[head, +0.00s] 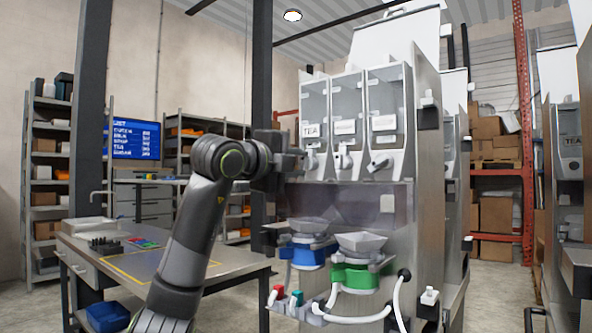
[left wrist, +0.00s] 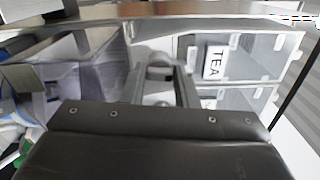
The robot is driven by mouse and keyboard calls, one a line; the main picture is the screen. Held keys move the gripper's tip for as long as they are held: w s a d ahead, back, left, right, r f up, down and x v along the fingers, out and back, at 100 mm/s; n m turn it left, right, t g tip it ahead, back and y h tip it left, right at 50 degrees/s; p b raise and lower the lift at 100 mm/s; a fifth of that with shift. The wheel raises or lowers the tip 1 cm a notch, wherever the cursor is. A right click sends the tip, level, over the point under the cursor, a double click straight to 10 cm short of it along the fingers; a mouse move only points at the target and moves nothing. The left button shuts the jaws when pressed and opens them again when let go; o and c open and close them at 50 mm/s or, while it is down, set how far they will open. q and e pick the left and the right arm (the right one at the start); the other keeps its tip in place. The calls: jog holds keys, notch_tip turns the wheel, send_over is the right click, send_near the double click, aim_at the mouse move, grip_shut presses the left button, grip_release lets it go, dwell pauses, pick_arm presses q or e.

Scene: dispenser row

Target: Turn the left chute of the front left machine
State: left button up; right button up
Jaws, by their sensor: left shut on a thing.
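The front left machine (head: 430,190) stands at centre in the head view, with three clear bins side by side. The left bin (head: 314,100) has a TEA label, which also shows in the left wrist view (left wrist: 214,62). Under it is the left chute (head: 312,160), a grey-white spout. My left gripper (head: 300,163) reaches it from the left and is shut on it. In the left wrist view the grey chute (left wrist: 160,68) sits between the fingers (left wrist: 162,88). Its far side is partly hidden. My right gripper is not in view.
The middle chute (head: 343,160) and right chute (head: 380,162) are close to the right. Below are a blue-based funnel (head: 308,250) and a green-based funnel (head: 358,270), with white hoses. A workbench (head: 225,262) stands left; another machine (head: 575,200) is at far right.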

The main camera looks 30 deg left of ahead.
pick_arm(q)
jog(key=shift+n, duration=0.7)
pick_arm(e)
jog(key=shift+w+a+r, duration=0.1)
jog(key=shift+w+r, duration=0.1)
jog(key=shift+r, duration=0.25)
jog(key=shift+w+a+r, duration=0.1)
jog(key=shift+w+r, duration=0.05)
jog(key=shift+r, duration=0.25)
pick_arm(q)
jog(key=o, duration=1)
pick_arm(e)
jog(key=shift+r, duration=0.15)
